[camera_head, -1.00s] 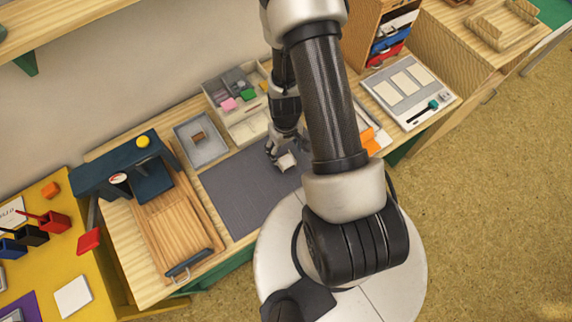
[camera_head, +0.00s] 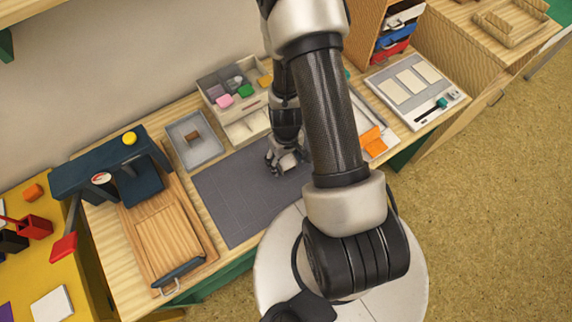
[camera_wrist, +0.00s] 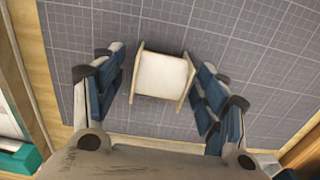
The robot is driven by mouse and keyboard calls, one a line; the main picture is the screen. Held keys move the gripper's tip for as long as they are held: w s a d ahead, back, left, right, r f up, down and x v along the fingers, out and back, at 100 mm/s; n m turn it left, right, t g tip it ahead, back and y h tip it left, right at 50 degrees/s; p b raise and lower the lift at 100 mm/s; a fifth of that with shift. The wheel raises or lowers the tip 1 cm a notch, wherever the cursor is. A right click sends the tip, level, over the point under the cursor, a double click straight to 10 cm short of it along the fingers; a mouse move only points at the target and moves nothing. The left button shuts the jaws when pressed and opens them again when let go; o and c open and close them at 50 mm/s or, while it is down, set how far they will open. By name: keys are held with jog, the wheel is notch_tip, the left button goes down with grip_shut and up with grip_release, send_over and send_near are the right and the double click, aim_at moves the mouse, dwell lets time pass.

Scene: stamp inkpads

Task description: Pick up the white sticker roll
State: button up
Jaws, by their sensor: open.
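The white sticker roll (camera_wrist: 161,76) stands out in the wrist view, a pale cylinder between two cream end plates on the dark gridded mat (camera_wrist: 215,35). My gripper (camera_wrist: 158,75) is open, with one blue-padded finger on each side of the roll. A gap shows on the left; the right finger looks very close to the roll's right plate, and I cannot tell whether they touch. In the head view my gripper (camera_head: 286,160) is low over the right part of the mat (camera_head: 235,195), and it largely hides the roll.
Left of the mat are a grey tray (camera_head: 194,142) and a wooden press with a dark blue head (camera_head: 140,180). A divided box of coloured inkpads (camera_head: 233,100) stands behind. An orange item (camera_head: 372,138) lies right of my arm. The mat's left part is clear.

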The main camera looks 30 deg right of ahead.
jog(key=shift+r, duration=0.1)
jog(key=c, duration=1.1)
jog(key=shift+c, duration=0.2)
